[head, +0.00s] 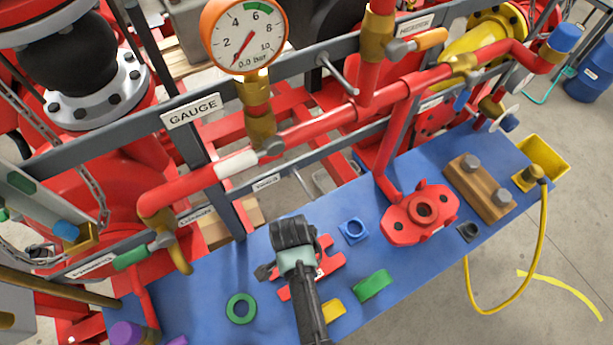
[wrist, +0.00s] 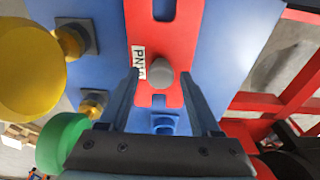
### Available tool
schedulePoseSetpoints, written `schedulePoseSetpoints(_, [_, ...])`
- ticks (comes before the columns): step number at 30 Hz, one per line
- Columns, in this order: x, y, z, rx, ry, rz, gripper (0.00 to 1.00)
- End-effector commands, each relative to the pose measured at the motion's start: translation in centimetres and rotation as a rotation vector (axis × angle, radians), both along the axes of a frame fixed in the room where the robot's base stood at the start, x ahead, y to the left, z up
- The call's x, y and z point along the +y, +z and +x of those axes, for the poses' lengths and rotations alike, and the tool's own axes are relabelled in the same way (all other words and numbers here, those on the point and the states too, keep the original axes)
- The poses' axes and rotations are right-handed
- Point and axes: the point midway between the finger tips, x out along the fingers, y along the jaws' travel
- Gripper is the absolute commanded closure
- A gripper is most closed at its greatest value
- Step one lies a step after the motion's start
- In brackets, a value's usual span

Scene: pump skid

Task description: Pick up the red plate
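The red plate (head: 329,261) lies on the blue table, partly hidden under my gripper (head: 294,240) in the head view. In the wrist view the red plate (wrist: 182,38) has a slot at each end, a white label and a round grey knob (wrist: 160,73). My gripper (wrist: 160,80) is open there, with one finger on each side of the knob and a gap showing on both sides. The fingertips are hidden in the head view. I cannot tell how far they are above the plate.
On the blue table (head: 205,310), a blue square ring (head: 352,231), green ring (head: 241,309), green block (head: 373,285) and yellow block (head: 333,311) lie close by. A red flange (head: 408,228) and wooden block (head: 479,187) are to the right. Red pipework (head: 330,122) runs behind.

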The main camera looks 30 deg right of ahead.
Motion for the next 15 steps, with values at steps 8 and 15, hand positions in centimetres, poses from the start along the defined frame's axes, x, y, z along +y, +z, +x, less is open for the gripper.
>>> schedulePoseSetpoints(8, [-0.01, 0.03, 0.01, 0.000, 0.000, 0.000, 0.88])
schedulePoseSetpoints(15, [-0.01, 0.04, 0.00, 0.000, 0.000, 0.000, 1.00])
